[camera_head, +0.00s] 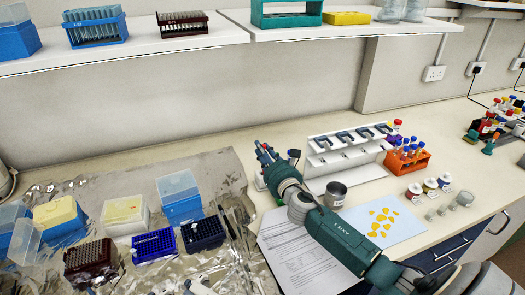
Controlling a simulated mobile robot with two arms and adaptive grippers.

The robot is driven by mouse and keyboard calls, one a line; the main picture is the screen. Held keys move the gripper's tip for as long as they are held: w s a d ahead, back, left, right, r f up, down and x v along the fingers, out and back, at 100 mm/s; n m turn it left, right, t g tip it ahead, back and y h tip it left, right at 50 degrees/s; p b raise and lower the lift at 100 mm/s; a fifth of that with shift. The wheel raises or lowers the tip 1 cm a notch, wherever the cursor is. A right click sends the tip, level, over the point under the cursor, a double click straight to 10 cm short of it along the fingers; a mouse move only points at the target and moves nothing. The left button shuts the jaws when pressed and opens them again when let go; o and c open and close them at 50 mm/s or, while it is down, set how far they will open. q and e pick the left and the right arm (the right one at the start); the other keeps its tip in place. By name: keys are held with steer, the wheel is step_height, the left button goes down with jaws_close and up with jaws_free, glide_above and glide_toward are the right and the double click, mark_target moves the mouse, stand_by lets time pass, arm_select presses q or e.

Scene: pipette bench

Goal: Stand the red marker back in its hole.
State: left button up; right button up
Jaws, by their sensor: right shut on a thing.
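My right arm comes in from the lower right, and its gripper (264,152) is at the middle of the bench, left of the white pipette stand (322,184). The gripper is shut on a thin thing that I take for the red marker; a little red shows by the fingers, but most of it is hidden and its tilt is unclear. I cannot make out the marker's hole.
A metal beaker (335,196) and an orange tube rack (408,162) stand near the pipette stand. Printed paper (290,262) lies under my right arm. Foil with tip boxes (153,247) covers the left bench. A shelf (130,50) runs along the back.

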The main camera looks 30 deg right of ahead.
steer(key=shift+f, duration=0.1)
steer(key=shift+f+b, duration=1.15)
steer(key=shift+b, duration=0.05)
steer(key=o, duration=0.9)
steer(key=shift+o, duration=0.2)
steer(key=s+a, duration=0.2)
steer(key=s, duration=0.9)
steer(key=shift+s, duration=0.4)
steer(key=shift+a, duration=0.1)
